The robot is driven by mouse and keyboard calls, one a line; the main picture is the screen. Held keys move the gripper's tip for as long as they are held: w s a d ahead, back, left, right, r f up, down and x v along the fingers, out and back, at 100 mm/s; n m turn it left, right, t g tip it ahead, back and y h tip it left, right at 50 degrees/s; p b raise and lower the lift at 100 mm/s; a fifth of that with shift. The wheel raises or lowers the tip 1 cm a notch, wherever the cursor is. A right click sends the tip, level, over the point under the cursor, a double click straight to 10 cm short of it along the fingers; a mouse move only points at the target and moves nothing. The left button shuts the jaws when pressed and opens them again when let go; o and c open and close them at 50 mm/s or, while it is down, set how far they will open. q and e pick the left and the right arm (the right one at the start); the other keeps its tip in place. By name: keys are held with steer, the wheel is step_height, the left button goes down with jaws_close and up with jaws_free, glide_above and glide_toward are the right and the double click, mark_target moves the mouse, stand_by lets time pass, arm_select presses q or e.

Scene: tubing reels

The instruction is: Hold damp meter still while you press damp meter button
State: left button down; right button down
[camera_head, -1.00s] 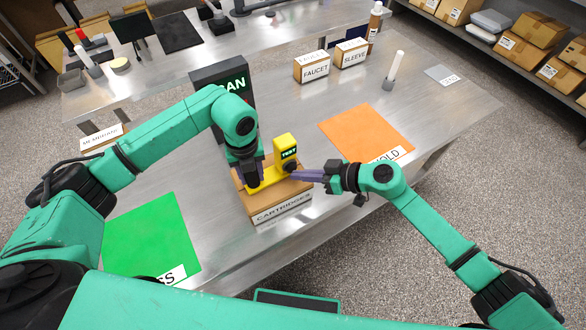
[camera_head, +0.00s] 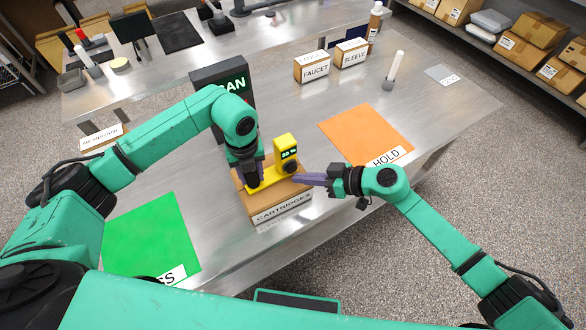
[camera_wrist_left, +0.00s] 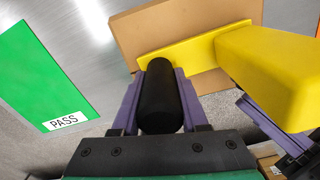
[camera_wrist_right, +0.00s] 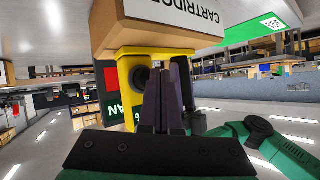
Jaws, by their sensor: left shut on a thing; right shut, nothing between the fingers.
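The yellow damp meter (camera_head: 281,146) sits on a cardboard box labelled CARTRIDGES (camera_head: 283,206). Its small lit screen (camera_head: 289,154) shows a short reading with a percent sign. A round black button (camera_head: 291,168) is on its face below the screen. My left gripper (camera_head: 255,178) is shut on the meter's black handle, which shows between the purple fingers in the left wrist view (camera_wrist_left: 160,98). My right gripper (camera_head: 299,178) is shut and empty, its tips a short way from the button. The yellow body also shows behind those fingers in the right wrist view (camera_wrist_right: 127,75).
A dark panel with lit lettering (camera_head: 208,76) stands behind my left arm. A green PASS mat (camera_head: 150,235) lies at left, an orange HOLD mat (camera_head: 365,135) at right. FAUCET (camera_head: 312,67) and SLEEVE (camera_head: 351,53) boxes and a white cylinder (camera_head: 394,70) stand further back.

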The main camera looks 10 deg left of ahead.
steer(key=shift+s+d, duration=0.15)
steer(key=s+d, duration=0.1)
steer(key=s, duration=0.1)
steer(key=s+d, duration=0.2)
stand_by(0.5)
stand_by(0.4)
arm_select(q)
steer(key=shift+c, duration=1.8)
jaws_free()
